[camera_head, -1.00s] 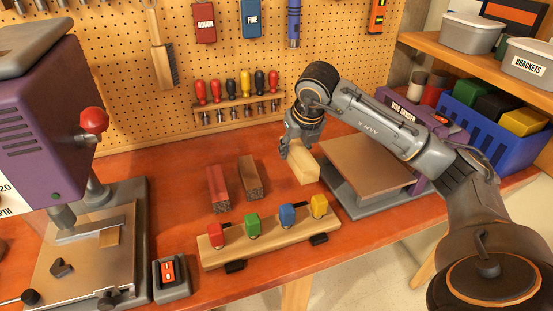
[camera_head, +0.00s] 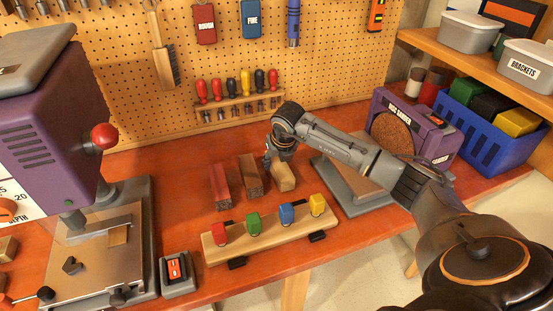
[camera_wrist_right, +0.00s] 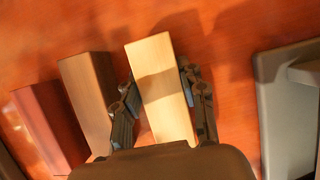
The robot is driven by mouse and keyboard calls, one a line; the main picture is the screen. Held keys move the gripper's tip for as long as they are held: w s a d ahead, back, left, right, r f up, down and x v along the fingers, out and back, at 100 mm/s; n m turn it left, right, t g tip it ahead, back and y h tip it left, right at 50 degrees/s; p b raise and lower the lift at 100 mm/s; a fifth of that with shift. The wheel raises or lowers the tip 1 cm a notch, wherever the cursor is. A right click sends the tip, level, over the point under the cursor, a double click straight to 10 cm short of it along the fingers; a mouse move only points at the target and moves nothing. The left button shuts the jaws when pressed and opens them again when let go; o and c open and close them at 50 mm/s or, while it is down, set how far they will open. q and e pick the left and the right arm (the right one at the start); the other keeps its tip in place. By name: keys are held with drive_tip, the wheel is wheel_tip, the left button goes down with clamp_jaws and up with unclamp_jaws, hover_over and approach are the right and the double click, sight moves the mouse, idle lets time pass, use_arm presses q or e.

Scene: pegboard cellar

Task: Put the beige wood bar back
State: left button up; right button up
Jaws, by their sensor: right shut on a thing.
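The beige wood bar (camera_head: 284,178) is at the bench top, just right of the brown bar; I cannot tell if it touches the bench. My right gripper (camera_head: 279,158) is shut on it from above. In the right wrist view the beige bar (camera_wrist_right: 162,88) lies between the two fingers of my right gripper (camera_wrist_right: 160,100). The brown bar (camera_head: 250,175) and the red bar (camera_head: 220,185) lie side by side to its left. They also show in the wrist view, brown (camera_wrist_right: 88,95) and red (camera_wrist_right: 50,122). My left gripper is not in view.
A wooden rack with coloured blocks (camera_head: 270,235) stands in front of the bars. The disc sander (camera_head: 408,132) and its grey table (camera_head: 345,195) are to the right. A purple drill press (camera_head: 50,120) and a switch box (camera_head: 177,275) stand left. A pegboard (camera_head: 340,60) closes the back.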

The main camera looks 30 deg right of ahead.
sight(282, 169)
drive_tip(key=shift+f, duration=0.15)
drive_tip(key=o, duration=1.3)
drive_tip(key=shift+r, duration=0.25)
drive_tip(key=shift+s+r, duration=0.1)
drive_tip(key=shift+r, duration=0.2)
drive_tip(key=b+v, duration=0.2)
drive_tip(key=v, duration=0.9)
drive_tip(key=shift+s+a+r, duration=0.1)
drive_tip(key=shift+s+a, duration=0.05)
drive_tip(key=shift+s, duration=0.05)
